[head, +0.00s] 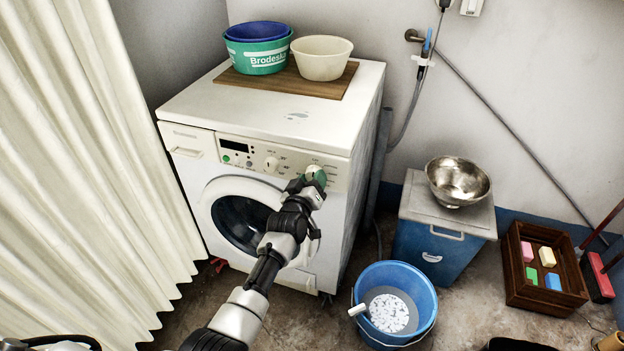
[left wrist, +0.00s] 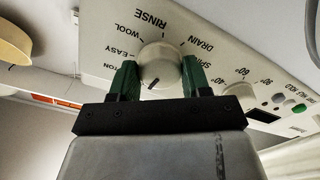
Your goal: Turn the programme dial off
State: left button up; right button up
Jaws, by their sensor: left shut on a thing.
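The white washing machine (head: 330,130) stands against the wall, with its control panel along the top of the front. The round off-white programme dial (left wrist: 160,62) shows in the left wrist view, ringed by labels such as WOOL, RINSE and DRAIN. A dark mark on the dial points down in that view, towards my gripper's palm; any label there is hidden. My left gripper (head: 316,178) reaches the right end of the panel. Its green fingers are shut on the dial, one on each side. In the head view they largely cover the dial. My right gripper is not seen.
A smaller knob (left wrist: 238,94) sits beside the dial. Basins (head: 323,58) stand on a wooden board on the machine. A blue bucket (head: 421,282), a blue box with a steel bowl (head: 458,180), and a wooden crate (head: 520,293) stand right. A pale curtain (head: 85,170) hangs left.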

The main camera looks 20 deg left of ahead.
pick_arm(q)
jog(key=shift+d+r+n, duration=0.1)
jog(key=shift+n, duration=0.8)
jog(key=o, duration=0.9)
jog(key=shift+d, duration=0.1)
